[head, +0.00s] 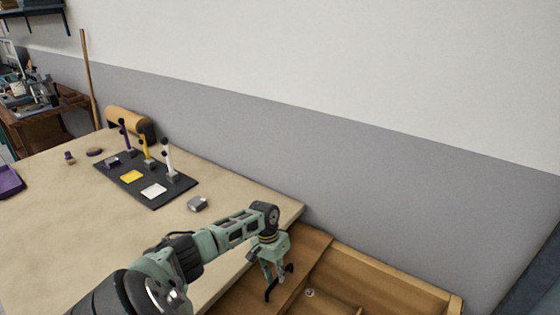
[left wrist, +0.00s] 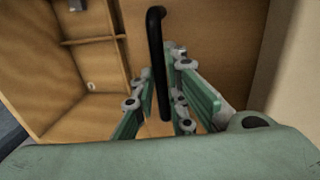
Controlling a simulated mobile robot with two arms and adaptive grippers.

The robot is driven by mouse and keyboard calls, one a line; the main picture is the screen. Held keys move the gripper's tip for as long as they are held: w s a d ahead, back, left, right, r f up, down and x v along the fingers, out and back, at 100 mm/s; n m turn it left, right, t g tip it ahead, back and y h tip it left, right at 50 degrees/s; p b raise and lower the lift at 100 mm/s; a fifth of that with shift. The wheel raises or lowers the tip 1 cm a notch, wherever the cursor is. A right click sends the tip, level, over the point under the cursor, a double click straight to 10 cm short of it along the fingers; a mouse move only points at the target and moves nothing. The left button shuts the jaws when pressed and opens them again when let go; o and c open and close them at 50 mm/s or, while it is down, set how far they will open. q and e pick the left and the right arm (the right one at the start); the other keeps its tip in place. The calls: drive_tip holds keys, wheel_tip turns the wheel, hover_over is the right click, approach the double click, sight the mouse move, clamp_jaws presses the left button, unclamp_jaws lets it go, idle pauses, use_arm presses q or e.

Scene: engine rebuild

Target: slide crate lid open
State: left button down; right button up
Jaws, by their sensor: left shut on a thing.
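The wooden crate (head: 405,281) stands at the right end of the workbench. Its lid (head: 310,247), a flat wooden panel, covers the left part, and the right part is open. In the left wrist view the lid (left wrist: 205,45) lies to the right of the open compartments. A black bar handle (left wrist: 156,55) stands on the lid. My left gripper (head: 273,276) reaches down over the lid. In the left wrist view its fingers (left wrist: 162,95) are shut around the handle. The lid's near end is cut off by the frame. My right gripper is not in view.
A small pale round thing (head: 309,293) lies inside the crate by a divider. The workbench (head: 75,235) holds a dark mat (head: 177,190) with coloured pieces on stands and a small grey block (head: 197,203). A grey wall stands close behind the crate.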

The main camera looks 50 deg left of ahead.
use_arm(q)
drive_tip(key=c, duration=1.8)
unclamp_jaws()
drive_tip(key=shift+r, duration=0.1)
wheel_tip(320, 180, up, 12)
drive_tip(key=a, duration=0.2)
drive_tip(key=shift+s+a, duration=0.2)
drive_tip(key=shift+s, duration=0.05)
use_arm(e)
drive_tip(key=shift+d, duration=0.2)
use_arm(q)
drive_tip(key=shift+f, duration=0.2)
